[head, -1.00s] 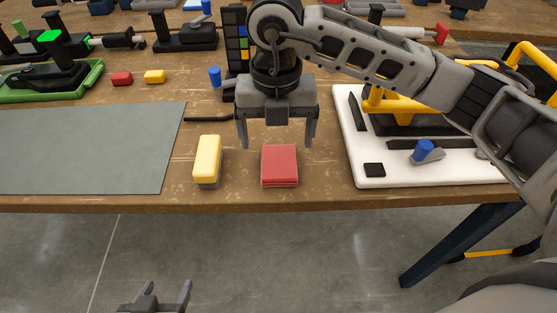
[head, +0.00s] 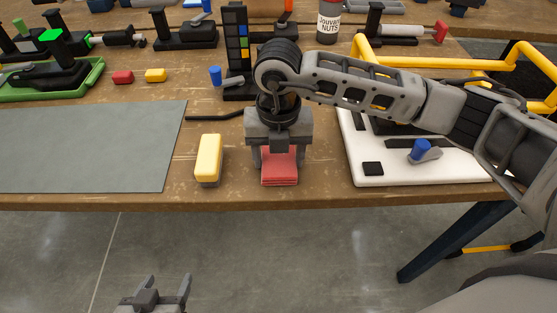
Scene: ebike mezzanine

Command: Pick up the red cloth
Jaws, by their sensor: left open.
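The red cloth (head: 280,178) is a folded, layered stack lying on the wooden bench near its front edge. My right gripper (head: 280,163) is down over its back part, pointing downward, with one finger at each side. The gripper covers the back of the cloth. The fingers look very close to the cloth's side edges; whether they press on it I cannot tell. My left gripper (head: 160,290) is open and empty, low at the bottom of the view, in front of the bench.
A yellow block-like item (head: 208,156) stands just left of the cloth. A grey mat (head: 85,147) lies further left. A white board (head: 400,176) with a blue-topped part (head: 424,150) is to the right. A dark rack with coloured squares (head: 236,50) stands behind.

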